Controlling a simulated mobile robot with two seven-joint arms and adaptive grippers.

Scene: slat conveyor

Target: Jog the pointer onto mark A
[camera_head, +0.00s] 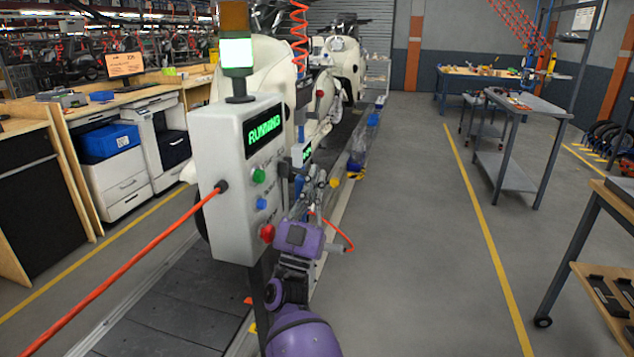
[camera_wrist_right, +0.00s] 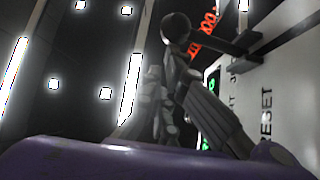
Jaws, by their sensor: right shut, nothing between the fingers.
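A grey control box (camera_head: 228,150) has a green "RUNNING" display (camera_head: 263,131) and green (camera_head: 258,176), blue (camera_head: 262,204) and red (camera_head: 267,233) buttons. My right gripper (camera_head: 310,182) is shut and empty, just right of the box. It also shows in the right wrist view (camera_wrist_right: 190,88), close to a pale panel lettered "RESET" (camera_wrist_right: 266,118). A dark round knob (camera_wrist_right: 175,25) on a bar shows above the fingers there. I cannot tell whether they touch. I cannot make out the pointer or mark A. My left gripper is out of view.
A lit beacon (camera_head: 236,53) tops the box. A red cable (camera_head: 130,258) runs from it to the lower left. A small green readout (camera_head: 307,153) sits behind it. White scooter bodies (camera_head: 343,62) stand on the line. The floor (camera_head: 420,230) to the right is clear up to the carts.

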